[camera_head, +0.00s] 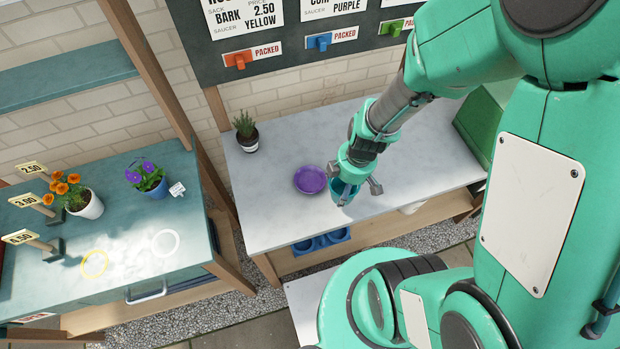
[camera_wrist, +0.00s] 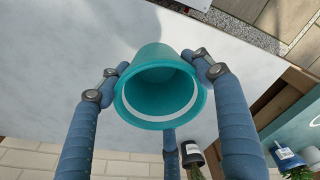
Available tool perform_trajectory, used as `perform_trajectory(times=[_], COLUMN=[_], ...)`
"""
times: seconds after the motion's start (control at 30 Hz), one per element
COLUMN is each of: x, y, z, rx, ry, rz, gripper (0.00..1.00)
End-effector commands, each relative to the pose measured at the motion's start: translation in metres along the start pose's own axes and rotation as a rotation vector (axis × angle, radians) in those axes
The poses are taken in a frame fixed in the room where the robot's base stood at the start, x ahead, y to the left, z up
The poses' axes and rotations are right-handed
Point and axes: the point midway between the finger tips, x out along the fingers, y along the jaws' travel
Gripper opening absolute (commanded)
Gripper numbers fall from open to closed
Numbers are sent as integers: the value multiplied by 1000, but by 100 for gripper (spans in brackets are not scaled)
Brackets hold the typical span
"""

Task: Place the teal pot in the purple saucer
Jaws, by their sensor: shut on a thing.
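The purple saucer (camera_head: 310,180) lies flat on the grey-white bench top in the head view, and nothing is in it. My gripper (camera_head: 350,188) is over the bench just right of the saucer. It is shut on the teal pot (camera_head: 342,193), which is mostly hidden by the gripper in the head view. In the wrist view the teal pot (camera_wrist: 160,118) shows its open mouth and looks empty, with my gripper's fingers (camera_wrist: 155,85) around it. The gap between pot and bench is hard to tell.
A small herb pot (camera_head: 247,138) stands at the bench's back left. A teal side table (camera_head: 130,245) at left holds flower pots and price signs. A blue container (camera_head: 322,242) sits on the shelf below. A green box (camera_head: 482,122) stands at the right end. The bench around the saucer is clear.

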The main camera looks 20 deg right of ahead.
Motion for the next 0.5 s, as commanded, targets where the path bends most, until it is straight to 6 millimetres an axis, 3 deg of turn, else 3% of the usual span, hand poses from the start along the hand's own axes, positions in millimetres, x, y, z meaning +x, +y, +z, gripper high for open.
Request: perform_trajectory(times=[0.2,0.5], x=[1,2], y=[-43,-71], z=[-16,-23], rx=[-32,-48], ry=[-1,-1], rz=[-3,-4], gripper=[39,39])
